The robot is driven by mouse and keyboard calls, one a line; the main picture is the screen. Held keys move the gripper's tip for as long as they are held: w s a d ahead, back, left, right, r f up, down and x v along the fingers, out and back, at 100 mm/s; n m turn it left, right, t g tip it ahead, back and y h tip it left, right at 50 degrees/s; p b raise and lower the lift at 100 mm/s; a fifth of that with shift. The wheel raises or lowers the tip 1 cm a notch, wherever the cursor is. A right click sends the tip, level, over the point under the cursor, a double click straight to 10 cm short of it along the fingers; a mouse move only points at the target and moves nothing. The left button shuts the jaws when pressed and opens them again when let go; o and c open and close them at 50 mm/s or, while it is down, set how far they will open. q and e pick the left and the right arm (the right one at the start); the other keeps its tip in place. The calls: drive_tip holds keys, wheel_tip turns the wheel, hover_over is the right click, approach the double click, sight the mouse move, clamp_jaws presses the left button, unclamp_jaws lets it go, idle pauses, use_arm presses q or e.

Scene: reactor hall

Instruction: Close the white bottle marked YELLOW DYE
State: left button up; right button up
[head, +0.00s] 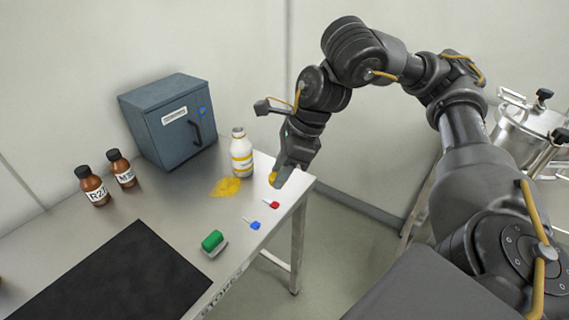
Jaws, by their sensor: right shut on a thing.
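The white bottle (242,147) with a yellow band stands upright near the table's right end. Its neck shows no yellow cap; the writing on its label is too small to read. My right gripper (277,181) points down at the table's right edge, to the right of the bottle and apart from it. It is shut on a small yellow thing that looks like a cap (272,177), partly hidden by the fingers. My left gripper is not in view.
A yellow spill (225,188) lies beside the bottle. A red piece (274,204), a blue piece (254,225) and a green-topped block (212,241) lie in front. A grey cabinet (165,145), two brown bottles (92,188) and a black mat (115,275) are to the left.

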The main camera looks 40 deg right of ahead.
drive_tip(key=shift+s+a, duration=0.1)
drive_tip(key=shift+a, duration=0.05)
